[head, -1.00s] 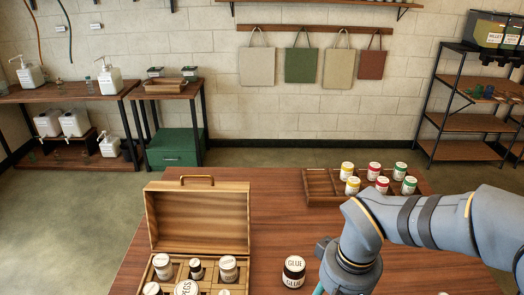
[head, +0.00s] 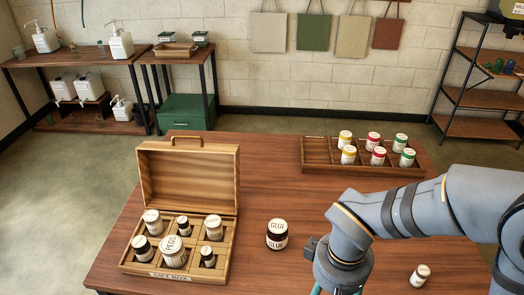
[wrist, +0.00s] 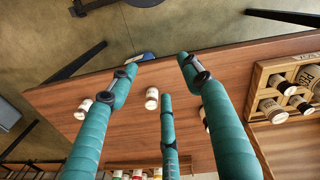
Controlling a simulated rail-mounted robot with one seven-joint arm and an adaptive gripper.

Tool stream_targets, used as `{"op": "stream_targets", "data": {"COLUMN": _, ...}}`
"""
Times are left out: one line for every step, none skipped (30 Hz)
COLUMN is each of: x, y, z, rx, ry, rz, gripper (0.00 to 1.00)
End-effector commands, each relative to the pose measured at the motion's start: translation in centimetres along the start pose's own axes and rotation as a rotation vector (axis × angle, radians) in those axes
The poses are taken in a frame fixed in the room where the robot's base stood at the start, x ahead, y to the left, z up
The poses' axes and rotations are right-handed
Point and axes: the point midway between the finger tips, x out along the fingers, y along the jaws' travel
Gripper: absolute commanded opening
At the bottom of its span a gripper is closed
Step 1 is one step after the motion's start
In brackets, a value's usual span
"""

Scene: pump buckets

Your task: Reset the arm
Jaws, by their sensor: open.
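My gripper (wrist: 158,75) has teal fingers spread open, with nothing held between them in the wrist view. In the head view my arm comes in from the right and its wrist hangs over the table's near part. The teal fingers are mostly cut off by the bottom edge there. A small white-lidded jar (head: 420,275) stands on the right, beneath my arm. In the wrist view a white jar (wrist: 152,98) shows between the fingers, apart from them.
An open wooden gift box (head: 232,245) with several jars stands on the table's left. A divided tray (head: 318,155) with yellow, red and green labelled jars stands at the back. The table's middle (head: 265,180) is clear. Shelves stand beyond the table.

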Motion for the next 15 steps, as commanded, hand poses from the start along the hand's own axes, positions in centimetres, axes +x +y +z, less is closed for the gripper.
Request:
{"op": "stream_targets", "data": {"x": -0.08, "y": -0.52, "z": -0.23, "rx": -0.045, "ry": 0.016, "rz": -0.001, "gripper": 0.49}}
{"op": "stream_targets", "data": {"x": -0.2, "y": -0.73, "z": -0.31, "rx": -0.068, "ry": 0.023, "rz": -0.001, "gripper": 0.49}}
{"op": "stream_targets", "data": {"x": -0.35, "y": -0.98, "z": -0.4, "rx": -0.095, "ry": 0.031, "rz": 0.0, "gripper": 0.49}}
{"op": "stream_targets", "data": {"x": -0.43, "y": -1.14, "z": -0.45, "rx": -0.112, "ry": 0.036, "rz": 0.0, "gripper": 0.49}}
{"op": "stream_targets", "data": {"x": -0.51, "y": -1.28, "z": -0.48, "rx": -0.128, "ry": 0.04, "rz": 0.0, "gripper": 0.49}}
{"op": "stream_targets", "data": {"x": -0.6, "y": -1.46, "z": -0.51, "rx": -0.146, "ry": 0.045, "rz": 0.001, "gripper": 0.49}}
{"op": "stream_targets", "data": {"x": -0.6, "y": -1.46, "z": -0.51, "rx": -0.146, "ry": 0.045, "rz": 0.001, "gripper": 0.49}}
{"op": "stream_targets", "data": {"x": -0.6, "y": -1.46, "z": -0.51, "rx": -0.146, "ry": 0.045, "rz": 0.001, "gripper": 0.49}}
{"op": "stream_targets", "data": {"x": -0.6, "y": -1.46, "z": -0.51, "rx": -0.146, "ry": 0.045, "rz": 0.001, "gripper": 0.49}}
{"op": "stream_targets", "data": {"x": -0.6, "y": -1.46, "z": -0.51, "rx": -0.146, "ry": 0.045, "rz": 0.001, "gripper": 0.49}}
{"op": "stream_targets", "data": {"x": -0.6, "y": -1.46, "z": -0.51, "rx": -0.146, "ry": 0.045, "rz": 0.001, "gripper": 0.49}}
{"op": "stream_targets", "data": {"x": -0.6, "y": -1.46, "z": -0.51, "rx": -0.146, "ry": 0.045, "rz": 0.001, "gripper": 0.49}}
{"op": "stream_targets", "data": {"x": -0.6, "y": -1.46, "z": -0.51, "rx": -0.146, "ry": 0.045, "rz": 0.001, "gripper": 0.49}}
{"op": "stream_targets", "data": {"x": -0.6, "y": -1.46, "z": -0.51, "rx": -0.146, "ry": 0.045, "rz": 0.001, "gripper": 0.49}}
{"op": "stream_targets", "data": {"x": -0.6, "y": -1.46, "z": -0.51, "rx": -0.146, "ry": 0.045, "rz": 0.001, "gripper": 0.49}}
